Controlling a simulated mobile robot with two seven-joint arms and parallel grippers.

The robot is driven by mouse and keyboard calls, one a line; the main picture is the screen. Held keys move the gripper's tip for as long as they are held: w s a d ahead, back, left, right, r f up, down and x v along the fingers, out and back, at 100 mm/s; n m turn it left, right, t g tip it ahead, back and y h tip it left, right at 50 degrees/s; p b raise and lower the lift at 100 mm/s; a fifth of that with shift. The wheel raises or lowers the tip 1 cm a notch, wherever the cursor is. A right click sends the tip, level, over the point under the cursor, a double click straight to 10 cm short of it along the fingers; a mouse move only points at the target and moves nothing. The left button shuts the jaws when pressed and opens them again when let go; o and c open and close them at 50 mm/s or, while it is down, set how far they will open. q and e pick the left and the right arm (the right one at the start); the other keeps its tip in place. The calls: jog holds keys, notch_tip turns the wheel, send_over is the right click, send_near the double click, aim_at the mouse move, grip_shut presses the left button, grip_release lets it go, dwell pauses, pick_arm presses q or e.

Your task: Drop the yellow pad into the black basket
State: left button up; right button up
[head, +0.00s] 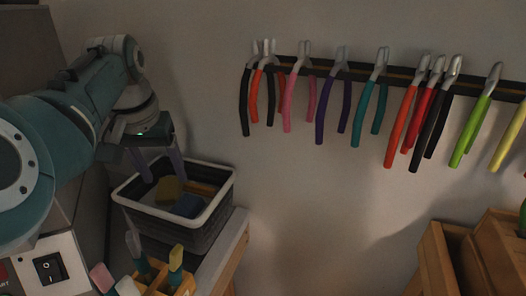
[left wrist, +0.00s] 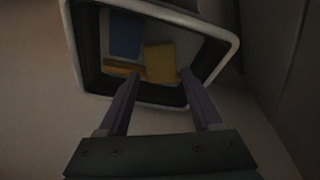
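The black basket (head: 204,232) with a pale rim stands at the lower left of the head view; it also shows in the left wrist view (left wrist: 92,72). The yellow pad (head: 168,190) is inside the basket's outline, and it shows in the left wrist view (left wrist: 160,62) beyond my fingertips. My left gripper (head: 163,180) is over the basket, pointing down into it. Its two purple fingers are spread, with clear space between them and the pad in the left wrist view (left wrist: 161,74). Whether the pad rests on the basket's bottom is hard to tell. My right gripper is not in view.
A blue item (head: 188,205) and an orange-brown item (head: 202,187) lie in the basket. A wooden holder (head: 180,290) with coloured handles stands in front. Several pliers hang on a dark wall rail (head: 325,68). Wooden boxes (head: 437,262) are at lower right.

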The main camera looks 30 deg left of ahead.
pick_arm(q)
jog(key=shift+o, duration=1.4)
jog(key=p+v, duration=0.1)
jog(key=v, duration=0.9)
jog(key=shift+s, duration=0.1)
